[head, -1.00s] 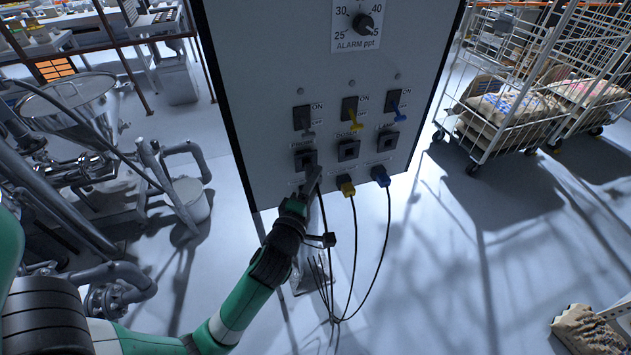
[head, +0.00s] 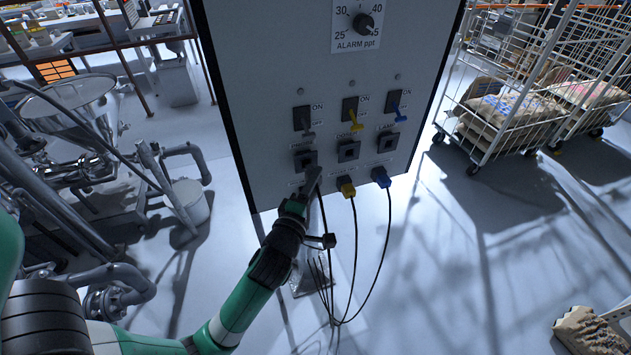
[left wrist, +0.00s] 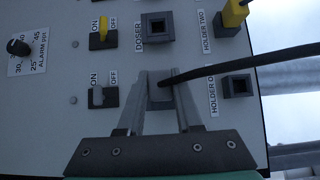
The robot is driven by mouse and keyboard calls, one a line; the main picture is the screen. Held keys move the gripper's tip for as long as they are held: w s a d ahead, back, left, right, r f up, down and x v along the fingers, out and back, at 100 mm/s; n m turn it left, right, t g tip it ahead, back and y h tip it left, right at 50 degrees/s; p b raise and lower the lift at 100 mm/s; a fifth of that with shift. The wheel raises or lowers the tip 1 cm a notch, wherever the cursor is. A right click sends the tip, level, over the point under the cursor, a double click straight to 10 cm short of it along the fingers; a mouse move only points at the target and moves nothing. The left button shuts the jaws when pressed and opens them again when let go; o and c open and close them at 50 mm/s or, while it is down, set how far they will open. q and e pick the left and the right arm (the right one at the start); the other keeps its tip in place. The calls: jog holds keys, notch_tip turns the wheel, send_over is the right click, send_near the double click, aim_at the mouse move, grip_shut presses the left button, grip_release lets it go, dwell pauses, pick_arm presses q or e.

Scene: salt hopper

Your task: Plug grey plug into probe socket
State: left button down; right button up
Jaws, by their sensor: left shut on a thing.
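My left gripper (head: 314,180) is shut on the grey plug (left wrist: 160,96) in front of the panel. The fingers hide most of the plug, and its black cable runs right in the left wrist view. The probe socket (head: 305,158) is the left one of the socket row in the head view, just above my fingertips. In the left wrist view my gripper (left wrist: 166,82) covers the probe socket's place. I cannot tell whether the plug touches it. Holder one (left wrist: 238,86) is empty. My right gripper is not in view.
The doser socket (head: 348,150) and lamp socket (head: 387,141) are empty. A yellow plug (head: 346,187) and a blue plug (head: 381,176) sit in holders below, their cables hanging down. Grey, yellow and blue switches (head: 350,110) line up above. A wire cart (head: 520,105) stands right.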

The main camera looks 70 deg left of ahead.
aim_at(311, 172)
pick_arm(q)
jog(key=shift+w+a, duration=0.1)
jog(key=shift+a, duration=1.6)
grip_release()
dwell(0.5)
dwell(0.3)
jog(key=shift+b+v, duration=0.5)
jog(key=shift+v, duration=2.5)
